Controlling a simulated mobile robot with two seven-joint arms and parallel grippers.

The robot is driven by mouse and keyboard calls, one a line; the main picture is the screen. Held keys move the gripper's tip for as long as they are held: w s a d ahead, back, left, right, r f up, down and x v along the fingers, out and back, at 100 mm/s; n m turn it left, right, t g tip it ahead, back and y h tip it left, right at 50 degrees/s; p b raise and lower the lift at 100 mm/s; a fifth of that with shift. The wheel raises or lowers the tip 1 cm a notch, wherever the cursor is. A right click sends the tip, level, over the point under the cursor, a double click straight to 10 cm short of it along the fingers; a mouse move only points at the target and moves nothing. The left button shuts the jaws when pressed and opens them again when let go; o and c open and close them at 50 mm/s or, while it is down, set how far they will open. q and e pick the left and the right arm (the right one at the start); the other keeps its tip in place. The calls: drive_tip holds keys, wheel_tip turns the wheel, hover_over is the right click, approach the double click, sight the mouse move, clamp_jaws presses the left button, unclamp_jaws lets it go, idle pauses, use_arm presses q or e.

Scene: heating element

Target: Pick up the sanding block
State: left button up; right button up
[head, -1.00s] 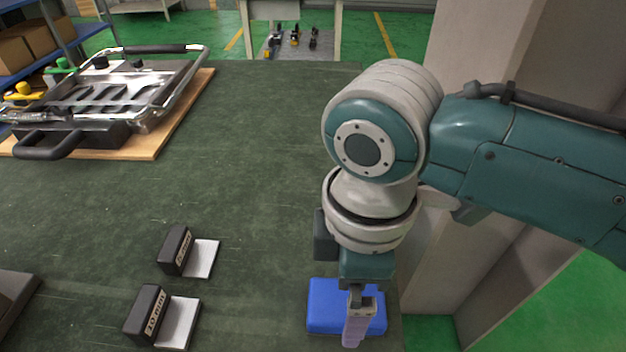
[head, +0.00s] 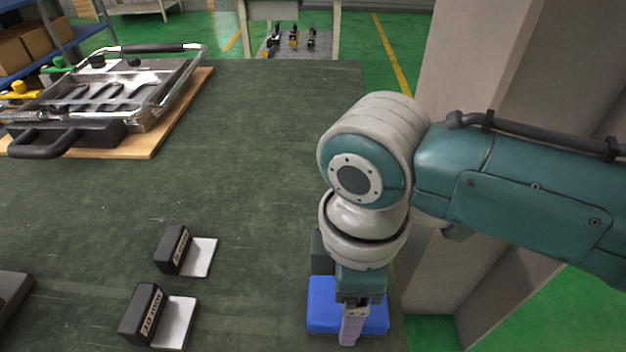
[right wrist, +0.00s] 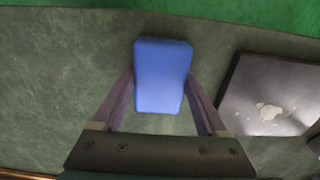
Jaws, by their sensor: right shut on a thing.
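The sanding block is a blue rounded block (head: 322,306) on the green table, near the front right edge in the head view. It also shows in the right wrist view (right wrist: 162,76), between the two fingers. My right gripper (right wrist: 160,88) is shut on it, with one finger against each long side. In the head view my right gripper (head: 353,325) points down at the block, and its fingers and wrist hide part of it. The block looks to be at table level; I cannot tell whether it is lifted. My left gripper is not in view.
Two black labelled blocks with white plates, a rear one (head: 172,250) and a front one (head: 142,314), stand left of the sanding block. A metal-framed device (head: 110,95) lies on a wooden board at the back left. A dark flat thing (right wrist: 270,95) lies right in the wrist view.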

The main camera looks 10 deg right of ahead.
drive_tip(key=c, duration=0.4)
drive_tip(key=shift+r, duration=0.45)
wheel_tip(320, 180, up, 19)
drive_tip(key=p, duration=0.5)
drive_tip(key=shift+r, duration=0.1)
drive_tip(key=o, duration=0.9)
drive_tip(key=c, duration=0.6)
drive_tip(key=shift+a+p, duration=0.1)
drive_tip(key=shift+p, duration=0.25)
